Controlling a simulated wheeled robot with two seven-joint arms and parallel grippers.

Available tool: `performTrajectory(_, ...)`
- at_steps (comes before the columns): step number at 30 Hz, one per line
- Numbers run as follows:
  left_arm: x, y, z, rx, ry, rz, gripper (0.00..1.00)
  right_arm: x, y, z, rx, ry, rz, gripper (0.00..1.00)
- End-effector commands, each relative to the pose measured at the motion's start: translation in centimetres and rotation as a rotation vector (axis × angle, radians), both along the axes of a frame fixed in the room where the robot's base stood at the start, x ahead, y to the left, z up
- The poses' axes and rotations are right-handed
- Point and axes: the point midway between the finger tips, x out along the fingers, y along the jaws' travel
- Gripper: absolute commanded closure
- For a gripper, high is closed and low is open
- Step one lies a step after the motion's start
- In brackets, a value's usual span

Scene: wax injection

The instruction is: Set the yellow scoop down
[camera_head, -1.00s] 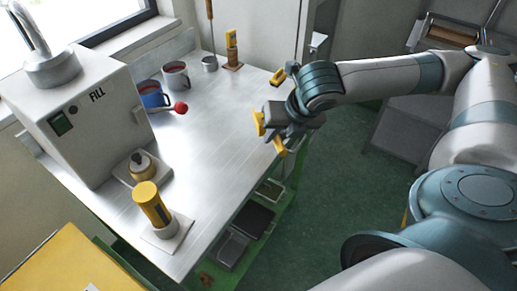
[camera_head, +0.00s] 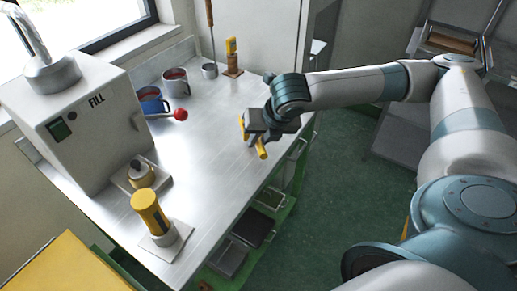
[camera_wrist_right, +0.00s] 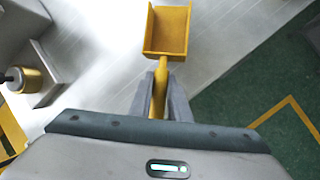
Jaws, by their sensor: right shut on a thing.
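The yellow scoop (camera_wrist_right: 167,32) is held by its handle between the fingers of my right gripper (camera_wrist_right: 160,92) in the wrist view. Its pan points away from the gripper, looks empty and shows above the steel table. In the head view my right gripper (camera_head: 257,139) is over the right part of the steel table (camera_head: 205,140), near its right edge. Parts of the scoop (camera_head: 262,152) show beside the fingers, and the rest is hidden. I cannot tell whether the scoop touches the table. My left gripper is not in view.
A blue mug (camera_head: 151,101) and a grey mug (camera_head: 176,83) stand behind. A yellow cylinder (camera_head: 150,212) stands at the front. The table's middle is clear.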

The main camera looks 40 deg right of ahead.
Motion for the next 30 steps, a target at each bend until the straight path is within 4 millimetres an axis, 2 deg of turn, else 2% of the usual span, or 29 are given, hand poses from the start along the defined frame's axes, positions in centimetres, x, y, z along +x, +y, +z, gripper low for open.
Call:
performTrajectory(9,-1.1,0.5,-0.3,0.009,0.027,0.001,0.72,-0.1,0.0,-3.4,0.0,0.002,0.0,1.0)
performTrajectory(20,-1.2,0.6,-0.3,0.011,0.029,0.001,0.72,-0.1,0.0,-3.8,0.0,0.001,0.0,1.0)
performTrajectory(21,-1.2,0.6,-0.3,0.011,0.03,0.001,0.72,-0.1,0.0,-3.9,0.0,0.001,0.0,0.81)
performTrajectory(23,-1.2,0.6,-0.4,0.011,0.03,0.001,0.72,-0.1,0.0,-3.9,0.0,0.001,0.0,0.67)
performTrajectory(30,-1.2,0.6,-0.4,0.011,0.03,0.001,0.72,-0.1,0.0,-3.8,0.0,0.001,0.0,0.65)
